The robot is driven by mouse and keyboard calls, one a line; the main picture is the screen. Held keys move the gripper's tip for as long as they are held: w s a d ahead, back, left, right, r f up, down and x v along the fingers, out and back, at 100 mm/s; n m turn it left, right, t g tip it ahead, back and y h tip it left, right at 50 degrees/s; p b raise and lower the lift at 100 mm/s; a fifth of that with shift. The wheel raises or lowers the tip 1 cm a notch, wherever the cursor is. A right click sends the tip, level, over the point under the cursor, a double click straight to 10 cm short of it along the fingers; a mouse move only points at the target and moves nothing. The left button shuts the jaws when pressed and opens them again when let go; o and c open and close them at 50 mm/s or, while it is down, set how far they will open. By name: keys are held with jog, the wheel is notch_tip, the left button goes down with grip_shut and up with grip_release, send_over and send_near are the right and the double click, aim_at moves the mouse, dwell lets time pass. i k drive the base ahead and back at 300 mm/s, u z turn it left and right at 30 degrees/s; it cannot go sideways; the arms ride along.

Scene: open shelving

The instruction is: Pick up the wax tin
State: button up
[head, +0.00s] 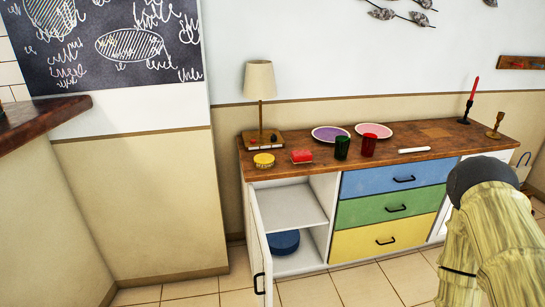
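A small round yellow tin (264,160), which looks like the wax tin, sits on the wooden top of the sideboard (440,133), near its left front corner. It lies flat and nothing covers it. Part of my arm shows at the right edge of the head view, in front of the sideboard's right end. My gripper's fingers do not show, so I cannot see whether they are open or shut.
Green (342,148) and red (369,145) cups and plates (331,133) are further right. The left cabinet door (262,245) stands open, with a blue round thing (284,242) inside.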

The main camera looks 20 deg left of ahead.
aim_at(263, 160)
jog(key=u, duration=0.35)
jog(key=i, duration=0.7)
jog(key=u, duration=0.5)
